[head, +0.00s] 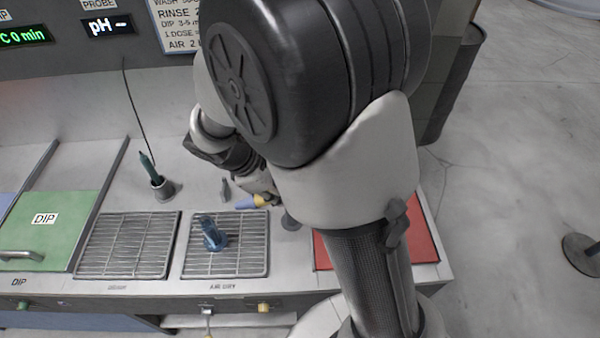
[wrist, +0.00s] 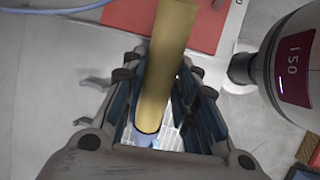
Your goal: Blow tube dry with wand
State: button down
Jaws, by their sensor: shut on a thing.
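The wand (head: 258,201) has a yellow body and a blue end that points left in the head view. My gripper (head: 268,186) is shut around its yellow body and holds it near the back of the right wire rack. In the wrist view, the yellow wand (wrist: 166,60) passes between the fingers of my gripper (wrist: 165,85), with its blue end low in the picture. The tube (head: 213,236) looks like a blue piece on the right rack, left of and in front of the wand, apart from it. My arm hides part of the gripper.
A second wire rack (head: 128,246) is empty. A green lid marked DIP (head: 60,225) lies left of it. A green probe (head: 148,167) stands in a small holder behind the racks. A red panel (head: 420,240) lies at the right, partly behind my arm.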

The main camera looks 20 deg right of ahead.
jog(key=shift+s+d, duration=0.1)
jog(key=shift+s, duration=0.2)
jog(key=shift+f+b, duration=0.6)
jog(key=shift+f, duration=0.05)
notch_tip(320, 180, down, 7)
jog(key=b, duration=0.6)
jog(key=shift+r, duration=0.15)
jog(key=shift+s+a, duration=0.35)
jog(key=shift+s, duration=0.35)
jog(key=shift+s+a, duration=0.3)
jog(key=shift+s, duration=0.35)
notch_tip(320, 180, up, 7)
jog(key=p, duration=0.6)
